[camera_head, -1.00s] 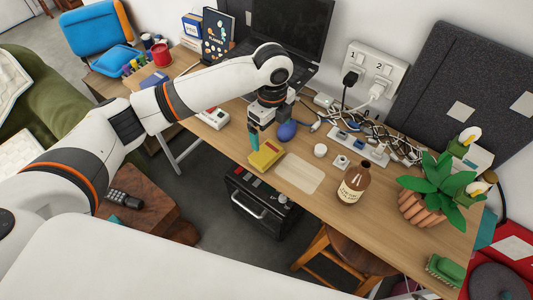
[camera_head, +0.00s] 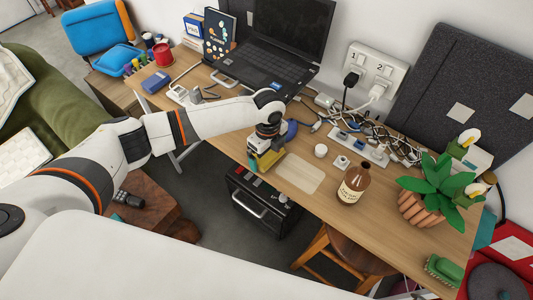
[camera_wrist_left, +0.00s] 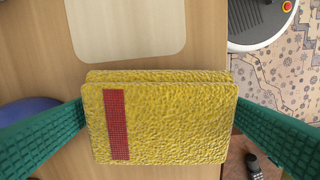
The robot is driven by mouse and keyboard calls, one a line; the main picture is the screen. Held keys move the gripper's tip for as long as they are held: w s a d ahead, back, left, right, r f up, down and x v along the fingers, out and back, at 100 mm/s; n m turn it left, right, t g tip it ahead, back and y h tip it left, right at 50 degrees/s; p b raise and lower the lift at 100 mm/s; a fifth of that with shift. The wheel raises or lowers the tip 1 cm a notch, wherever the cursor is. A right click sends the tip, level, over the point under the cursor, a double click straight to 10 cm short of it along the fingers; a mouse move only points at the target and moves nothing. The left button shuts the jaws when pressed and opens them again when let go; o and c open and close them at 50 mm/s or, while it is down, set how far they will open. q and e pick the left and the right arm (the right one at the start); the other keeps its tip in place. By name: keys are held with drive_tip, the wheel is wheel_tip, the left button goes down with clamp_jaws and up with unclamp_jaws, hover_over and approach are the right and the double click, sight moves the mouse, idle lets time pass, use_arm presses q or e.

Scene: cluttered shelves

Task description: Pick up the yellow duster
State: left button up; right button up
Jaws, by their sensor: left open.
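The yellow duster (camera_head: 267,160) lies near the front edge of the wooden desk, partly hidden by my left gripper in the head view. In the left wrist view the duster (camera_wrist_left: 160,118) is a rough yellow block with a red patch on its left side. My left gripper (camera_head: 262,161) is low over the duster. Its green fingers (camera_wrist_left: 158,132) stand open on either side of the duster, close to its left and right sides. Whether either finger touches it I cannot tell. My right gripper is not in view.
A pale board (camera_head: 300,176) lies beside the duster. A blue rounded object (camera_head: 291,129) is just behind the gripper. A brown bottle (camera_head: 354,186), a power strip (camera_head: 362,147) with cables and a laptop (camera_head: 272,68) are on the desk. A black toolbox (camera_head: 262,205) stands below.

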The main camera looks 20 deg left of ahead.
sight(268, 153)
use_arm(q)
drive_tip(key=c, duration=0.7)
wheel_tip(268, 153, up, 10)
drive_tip(key=o, duration=0.4)
drive_tip(key=c, duration=0.5)
